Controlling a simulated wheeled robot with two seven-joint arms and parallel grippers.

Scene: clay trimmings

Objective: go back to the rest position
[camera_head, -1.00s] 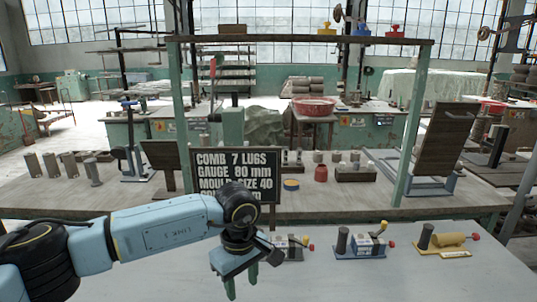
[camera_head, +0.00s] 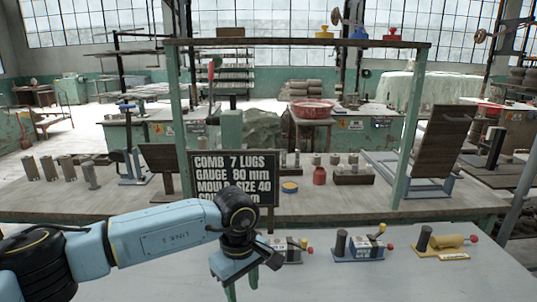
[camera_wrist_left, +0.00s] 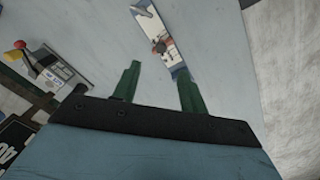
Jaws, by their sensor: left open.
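My left gripper (camera_head: 242,287) hangs over the pale front table (camera_head: 330,280), fingers pointing down, to the left of the row of small fixtures. In the left wrist view its two green fingers (camera_wrist_left: 160,85) stand apart with nothing gripped between them. A white and blue fixture (camera_wrist_left: 152,28) lies beyond the fingertips there, its near end close to the right finger; whether they touch I cannot tell. My right gripper is in neither view.
A black sign (camera_head: 234,172) stands just behind my left wrist. Small fixtures with coloured knobs (camera_head: 292,248), (camera_head: 360,246), (camera_head: 443,243) line the table's back. A long bench (camera_head: 120,205) with a green-posted frame (camera_head: 412,130) stands behind. The table's front right is clear.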

